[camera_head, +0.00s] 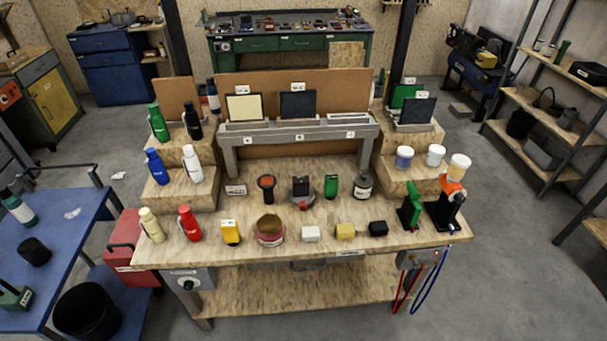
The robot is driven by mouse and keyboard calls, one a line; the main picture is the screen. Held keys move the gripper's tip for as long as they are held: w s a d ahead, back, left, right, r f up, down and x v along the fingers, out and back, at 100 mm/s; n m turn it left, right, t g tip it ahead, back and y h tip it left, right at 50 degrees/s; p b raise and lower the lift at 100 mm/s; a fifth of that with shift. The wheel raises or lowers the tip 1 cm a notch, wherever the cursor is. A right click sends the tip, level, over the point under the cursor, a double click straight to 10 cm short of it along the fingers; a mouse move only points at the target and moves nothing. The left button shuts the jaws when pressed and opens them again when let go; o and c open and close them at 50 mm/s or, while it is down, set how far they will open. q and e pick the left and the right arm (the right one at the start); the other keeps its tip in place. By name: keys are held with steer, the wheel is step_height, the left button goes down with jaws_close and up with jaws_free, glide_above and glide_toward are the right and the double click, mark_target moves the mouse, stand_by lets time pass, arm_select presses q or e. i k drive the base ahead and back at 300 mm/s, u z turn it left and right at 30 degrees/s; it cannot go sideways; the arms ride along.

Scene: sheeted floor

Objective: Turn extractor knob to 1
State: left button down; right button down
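A wooden workbench (325,247) stands in front of me. A grey control box (205,279) hangs under its front left edge. A round dark knob (188,285) sits on the face of this box. The knob is too small for me to read its pointer or any numbers. No label I can read tells whether this is the extractor knob. Neither of my grippers is in view, and nothing touches the box.
A red cabinet (125,247) and a blue table (62,230) stand left of the bench. Another grey box (420,259) with red and blue cables hangs at the bench's right. Bottles and small items fill the bench top. The floor in front is clear.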

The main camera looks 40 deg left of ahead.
mark_target(188, 286)
steer(key=u, duration=2.3)
